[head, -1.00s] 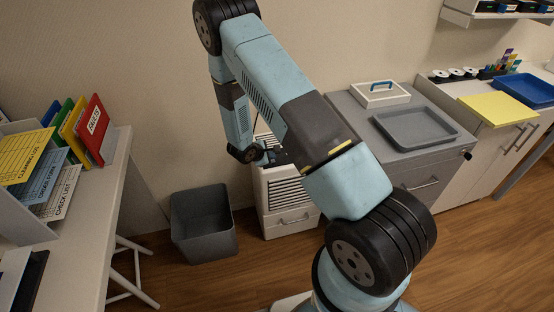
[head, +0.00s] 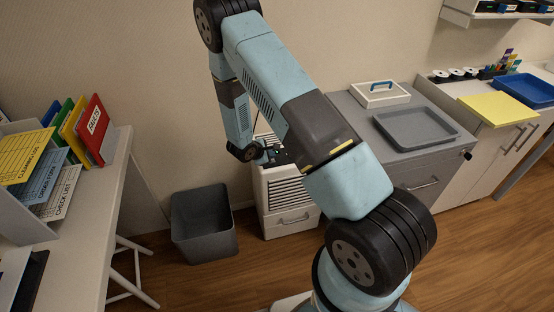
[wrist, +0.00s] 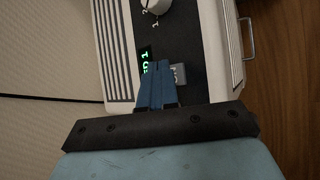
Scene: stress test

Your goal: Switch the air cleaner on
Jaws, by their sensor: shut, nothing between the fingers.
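The air cleaner (head: 290,190) is a white box with dark louvres, standing on the floor by the wall. In the wrist view its black top panel (wrist: 175,38) carries a white dial (wrist: 156,5), a small display (wrist: 145,58) lit with green characters, and a grey button (wrist: 179,74). My gripper (wrist: 157,66) has blue fingers, shut and empty, over the panel between the display and the button. The fingers partly cover the display and lie close beside the button; I cannot tell whether they touch it. In the head view my gripper (head: 272,155) is at the cleaner's top.
A grey bin (head: 203,225) stands left of the cleaner. A grey cabinet with a tray (head: 415,128) stands close on its right. A desk with folders (head: 95,130) is at the left. Open wooden floor lies in front.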

